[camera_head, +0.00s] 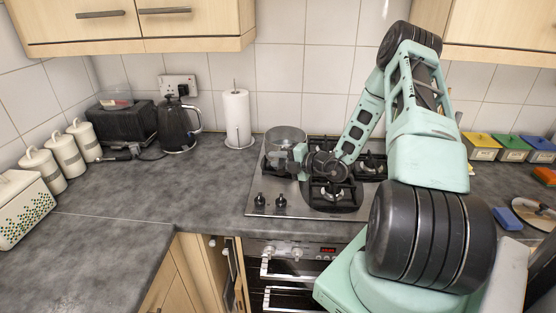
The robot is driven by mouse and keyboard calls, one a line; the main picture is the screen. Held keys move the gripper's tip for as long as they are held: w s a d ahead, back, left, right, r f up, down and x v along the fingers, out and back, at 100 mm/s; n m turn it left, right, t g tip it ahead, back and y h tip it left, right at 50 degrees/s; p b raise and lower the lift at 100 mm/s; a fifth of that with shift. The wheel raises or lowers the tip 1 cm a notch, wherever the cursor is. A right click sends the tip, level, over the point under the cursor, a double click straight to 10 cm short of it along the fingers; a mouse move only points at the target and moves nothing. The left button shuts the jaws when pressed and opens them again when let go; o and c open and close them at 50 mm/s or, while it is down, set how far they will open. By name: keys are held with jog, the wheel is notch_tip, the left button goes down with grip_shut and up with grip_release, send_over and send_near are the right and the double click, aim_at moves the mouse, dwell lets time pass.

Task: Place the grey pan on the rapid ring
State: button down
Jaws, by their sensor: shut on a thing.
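The grey pan (285,136) is at the back left of the gas hob (262,205). It looks upright. My gripper (299,153) is at the pan's right front side and is shut on it; the exact grip is small and partly hidden by my wrist. I cannot tell whether the pan rests on the hob or is held just above it. A front burner (333,194) with a black support shows bare, and another burner (371,165) shows behind my arm. I cannot tell for certain which burner is the rapid ring.
A paper towel roll (237,115) and a black kettle (178,125) stand left of the hob. Control knobs (280,200) are at its front left. White canisters (82,142) stand far left. Coloured-lid tubs (510,148) and a blue sponge (507,218) are right. The left worktop (130,205) is clear.

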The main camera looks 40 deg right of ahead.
jog(key=c, duration=1.2)
grip_release()
jog(key=shift+o, duration=0.3)
jog(key=shift+f, duration=0.2)
jog(key=b+v, duration=0.4)
jog(key=v, duration=1.3)
jog(key=shift+s, duration=0.25)
jog(key=shift+d+r, duration=0.1)
jog(key=shift+r, duration=0.05)
